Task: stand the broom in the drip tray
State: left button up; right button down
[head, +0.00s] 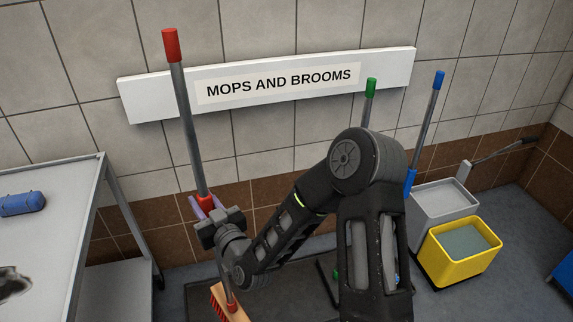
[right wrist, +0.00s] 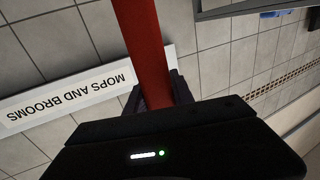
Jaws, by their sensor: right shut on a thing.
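The broom has a grey shaft (head: 187,130) with a red top and a red grip lower down, and a wooden head with red bristles (head: 219,306). It is nearly upright, its top leaning left. My right gripper (head: 203,207) is shut on the red grip; the right wrist view shows the red grip (right wrist: 148,45) between the fingers (right wrist: 155,92). The dark drip tray (head: 283,290) lies on the floor below the sign, partly behind my right arm. The broom head shows at its left end; I cannot tell whether they touch. My left gripper is out of view.
A green-topped handle (head: 370,90) and a blue-topped handle (head: 430,110) stand behind my arm. A yellow and grey mop bucket (head: 455,268) is at right. A metal table (head: 60,235) with a blue object (head: 22,204) is at left. The sign (head: 280,85) hangs behind.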

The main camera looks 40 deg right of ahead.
pick_arm(q)
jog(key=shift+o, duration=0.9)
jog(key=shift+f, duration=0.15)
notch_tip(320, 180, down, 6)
jog(key=b, duration=0.6)
pick_arm(e)
jog(key=w+d+f+m+h, duration=0.1)
jog(key=w+d+f+h, duration=0.1)
jog(key=d, duration=0.8)
jog(key=w+d+f+m+h, duration=0.1)
jog(key=w+d+f+h, duration=0.1)
jog(key=d, duration=0.8)
jog(key=w+d+f+m+h, duration=0.1)
jog(key=w+d+f+h, duration=0.1)
jog(key=d, duration=0.8)
jog(key=shift+w+f+m+g, duration=0.2)
jog(key=shift+f+m+g, duration=0.05)
jog(key=shift+m+g, duration=0.15)
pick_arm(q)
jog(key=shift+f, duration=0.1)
pick_arm(e)
jog(key=shift+f, duration=0.1)
